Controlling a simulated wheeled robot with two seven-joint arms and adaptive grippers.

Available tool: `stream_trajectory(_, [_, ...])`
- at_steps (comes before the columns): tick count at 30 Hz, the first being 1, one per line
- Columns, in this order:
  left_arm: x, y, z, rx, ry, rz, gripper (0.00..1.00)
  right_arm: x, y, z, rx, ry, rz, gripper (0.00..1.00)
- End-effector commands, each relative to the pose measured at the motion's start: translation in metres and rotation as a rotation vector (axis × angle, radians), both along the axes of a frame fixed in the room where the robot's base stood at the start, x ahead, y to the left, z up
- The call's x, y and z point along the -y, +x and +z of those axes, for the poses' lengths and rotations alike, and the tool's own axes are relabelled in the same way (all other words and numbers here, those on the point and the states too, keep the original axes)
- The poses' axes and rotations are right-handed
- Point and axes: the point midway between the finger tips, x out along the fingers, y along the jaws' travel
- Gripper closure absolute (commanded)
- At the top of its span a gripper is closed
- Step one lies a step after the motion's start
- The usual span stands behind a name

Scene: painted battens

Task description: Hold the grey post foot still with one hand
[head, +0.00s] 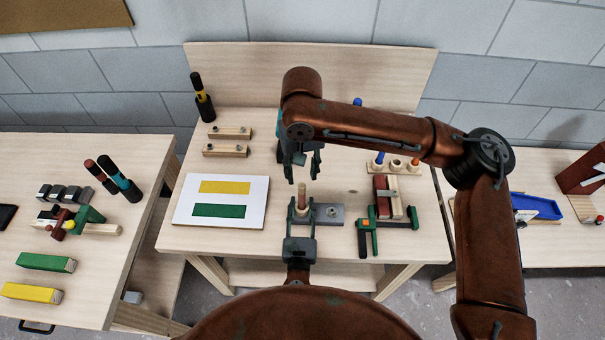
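The grey post foot (329,214) is a flat grey plate on the middle table, near its front edge. My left gripper (301,218) reaches in from the front, one finger on each side of the post's base. Its fingers are apart, and I cannot tell whether they press on anything. They hide part of the foot. My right gripper (301,165) hangs behind and above the post, fingers spread with nothing visible between them.
A white board (182,214) with yellow and green bars lies left. Two wooden strips (226,151) lie behind it. A green clamp (368,234) and red-and-wood blocks (388,197) stand close right of the foot. Side tables hold a green batten (43,262) and a blue tray (537,207).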

Motion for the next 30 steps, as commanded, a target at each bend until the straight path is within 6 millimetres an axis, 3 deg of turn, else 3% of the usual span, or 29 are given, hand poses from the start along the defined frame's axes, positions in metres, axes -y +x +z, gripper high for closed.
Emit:
stream_trajectory(5, [0.0, 0.0, 0.0, 0.0, 0.0, 0.0, 1.0, 0.0, 0.0, 0.0, 0.0, 0.0, 0.0, 0.65])
stream_trajectory(6, [0.0, 0.0, 0.0, 0.0, 0.0, 0.0, 0.67, 0.0, 0.0, 0.0, 0.0, 0.0, 0.0, 0.65])
stream_trajectory(14, [0.0, 0.0, 0.0, 0.0, 0.0, 0.0, 0.49, 0.0, 0.0, 0.0, 0.0, 0.0, 0.0, 0.65])
stream_trajectory(24, [0.0, -0.003, 0.0, -0.001, 0.0, 0.0, 0.48, 0.0, 0.0, 0.0, 0.0, 0.0, 0.0, 0.65])
stream_trajectory(30, [0.0, -0.03, -0.001, -0.004, 0.0, -0.001, 0.48, 0.0, 0.0, 0.0, 0.0, 0.0, 0.0, 0.65])
